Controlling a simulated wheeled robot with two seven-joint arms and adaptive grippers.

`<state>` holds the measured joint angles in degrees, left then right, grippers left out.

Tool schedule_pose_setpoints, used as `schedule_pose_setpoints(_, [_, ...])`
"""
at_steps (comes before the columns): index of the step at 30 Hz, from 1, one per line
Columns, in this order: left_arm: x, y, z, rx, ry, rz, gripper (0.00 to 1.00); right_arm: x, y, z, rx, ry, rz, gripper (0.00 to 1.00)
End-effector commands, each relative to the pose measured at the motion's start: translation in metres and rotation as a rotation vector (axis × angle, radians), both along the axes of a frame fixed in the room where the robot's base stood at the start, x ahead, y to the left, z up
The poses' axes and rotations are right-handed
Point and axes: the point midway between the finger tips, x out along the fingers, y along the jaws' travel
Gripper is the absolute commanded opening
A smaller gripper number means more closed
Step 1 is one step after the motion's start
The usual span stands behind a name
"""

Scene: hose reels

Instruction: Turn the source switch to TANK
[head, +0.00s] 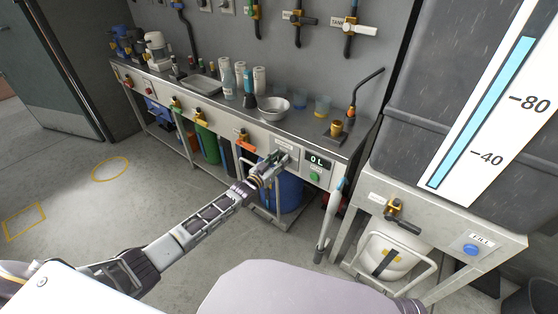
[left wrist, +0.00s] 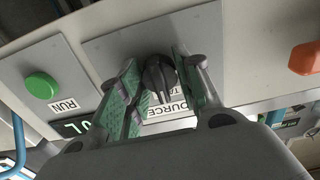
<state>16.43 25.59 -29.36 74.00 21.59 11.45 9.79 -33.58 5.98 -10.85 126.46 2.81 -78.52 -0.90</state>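The source switch is a dark knob (left wrist: 159,78) on a light plate on the bench's front panel. A partly hidden label reading "SOURCE" (left wrist: 170,108) sits beside it, and the position lettering is mostly covered, so I cannot read where the knob points. My left gripper (head: 278,158) is at the panel, left of the "0 L" display (head: 317,160). In the left wrist view the left gripper (left wrist: 160,72) is open, with its green-padded fingers on either side of the knob. I cannot tell whether they touch it. My right gripper is not in view.
A green RUN button (left wrist: 41,85) and an orange control (left wrist: 304,58) flank the switch. A metal bowl (head: 273,108) and bottles stand on the bench above. A blue barrel (head: 283,192) is underneath. A large grey tank (head: 430,100) stands at right.

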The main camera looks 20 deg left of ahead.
Motion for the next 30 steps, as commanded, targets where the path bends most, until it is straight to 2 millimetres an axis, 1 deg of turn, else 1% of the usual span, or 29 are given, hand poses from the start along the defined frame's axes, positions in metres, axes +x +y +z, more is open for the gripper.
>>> schedule_pose_setpoints(1, [0.0, 0.0, 0.0, 0.0, 0.0, 0.0, 0.44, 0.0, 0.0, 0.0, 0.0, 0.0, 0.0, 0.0])
schedule_pose_setpoints(3, [0.0, 0.0, 0.0, 0.0, 0.0, 0.0, 0.53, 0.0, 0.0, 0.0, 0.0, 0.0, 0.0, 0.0])
schedule_pose_setpoints(4, [0.0, 0.0, 0.0, 0.0, 0.0, 0.0, 0.54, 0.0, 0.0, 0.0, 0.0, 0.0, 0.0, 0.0])
schedule_pose_setpoints(14, [0.0, 0.0, 0.0, 0.001, 0.0, 0.0, 0.54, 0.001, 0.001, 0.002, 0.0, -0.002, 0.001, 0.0])
schedule_pose_setpoints(19, [-0.004, 0.002, 0.0, 0.0, 0.0, 0.0, 0.54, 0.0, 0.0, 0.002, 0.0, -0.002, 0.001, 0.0])
schedule_pose_setpoints(23, [-0.009, 0.003, 0.0, 0.0, 0.0, 0.0, 0.54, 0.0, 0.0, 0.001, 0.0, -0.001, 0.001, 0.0])
schedule_pose_setpoints(30, [-0.026, 0.01, -0.001, 0.001, 0.001, 0.0, 0.54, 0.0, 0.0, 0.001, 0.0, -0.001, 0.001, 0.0])
